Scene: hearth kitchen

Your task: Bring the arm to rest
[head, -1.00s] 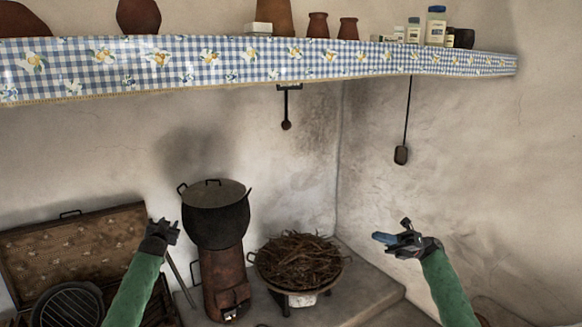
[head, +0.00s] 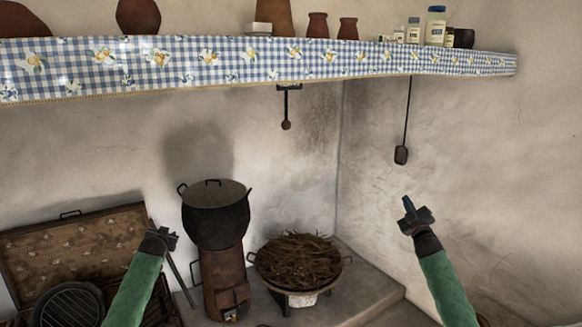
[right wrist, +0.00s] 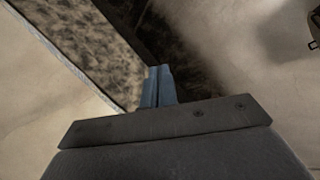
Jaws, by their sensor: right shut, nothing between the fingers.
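My right gripper (head: 408,204) is raised in front of the right wall in the head view, its blue fingers pointing up. It is shut and empty. In the right wrist view the closed blue fingertips (right wrist: 158,84) sit together with nothing between them. My left gripper (head: 165,237) is at the left, in front of the open patterned case and left of the black pot. Its fingers are small and dark there, and I cannot tell whether they are open or shut.
A lidded black pot (head: 216,221) stands on a rusty stove (head: 226,280). A pan of twigs (head: 299,262) is to its right. An open patterned case (head: 75,245) is at the left. A ladle (head: 401,154) hangs on the right wall. A cloth-trimmed shelf (head: 250,62) runs above.

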